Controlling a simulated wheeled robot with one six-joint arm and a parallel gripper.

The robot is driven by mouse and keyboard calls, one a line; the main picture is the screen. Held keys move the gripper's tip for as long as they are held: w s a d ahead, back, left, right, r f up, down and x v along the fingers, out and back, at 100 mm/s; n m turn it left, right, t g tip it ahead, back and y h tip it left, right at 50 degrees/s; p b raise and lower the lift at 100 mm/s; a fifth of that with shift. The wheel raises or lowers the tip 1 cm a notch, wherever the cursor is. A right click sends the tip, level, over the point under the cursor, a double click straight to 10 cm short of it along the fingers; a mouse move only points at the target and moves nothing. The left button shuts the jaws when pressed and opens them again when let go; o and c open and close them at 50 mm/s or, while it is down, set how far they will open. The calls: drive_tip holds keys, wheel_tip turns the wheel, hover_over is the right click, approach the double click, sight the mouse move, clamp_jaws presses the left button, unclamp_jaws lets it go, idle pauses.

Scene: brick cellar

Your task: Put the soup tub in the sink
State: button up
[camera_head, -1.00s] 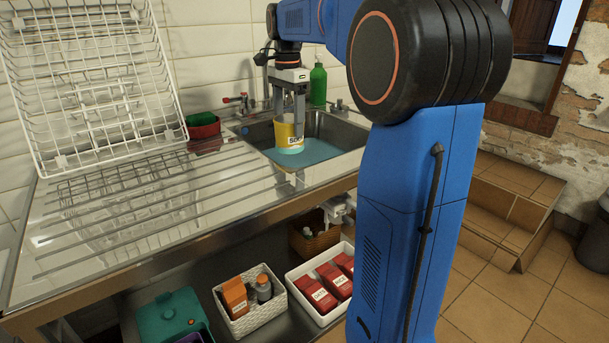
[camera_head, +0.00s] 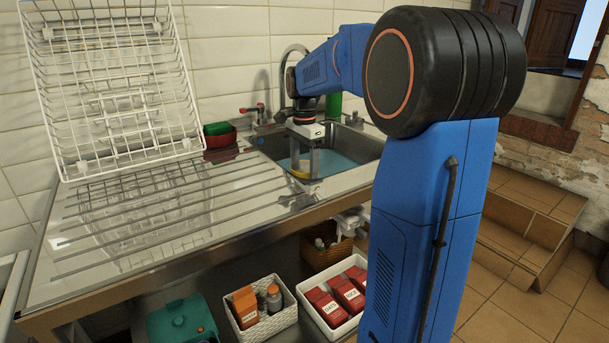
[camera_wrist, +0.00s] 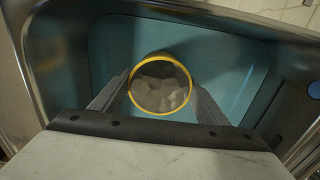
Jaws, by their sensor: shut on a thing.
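The soup tub (camera_head: 300,169) is yellow-rimmed and sits low inside the sink basin, mostly hidden by the gripper and the sink's front edge in the head view. The wrist view looks down into the tub (camera_wrist: 160,107), with its round yellow rim and greyish inside. My gripper (camera_head: 304,172) reaches down into the sink (camera_head: 358,149); its fingers stand on both sides of the tub and are shut on it. The basin floor is blue-green. I cannot tell whether the tub touches the floor.
A white dish rack (camera_head: 112,85) leans on the wall above the ribbed steel drainboard (camera_head: 150,228). A red and green tub (camera_head: 219,135) stands beside the sink. A green bottle (camera_head: 333,106) is behind my arm. Baskets (camera_head: 268,315) are on the shelf below.

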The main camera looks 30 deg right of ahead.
drive_tip(key=shift+f, duration=0.95)
drive_tip(key=shift+f, duration=0.1)
drive_tip(key=o, duration=1.4)
wheel_tip(320, 180, up, 12)
drive_tip(key=shift+r, duration=0.1)
drive_tip(key=shift+s, duration=0.1)
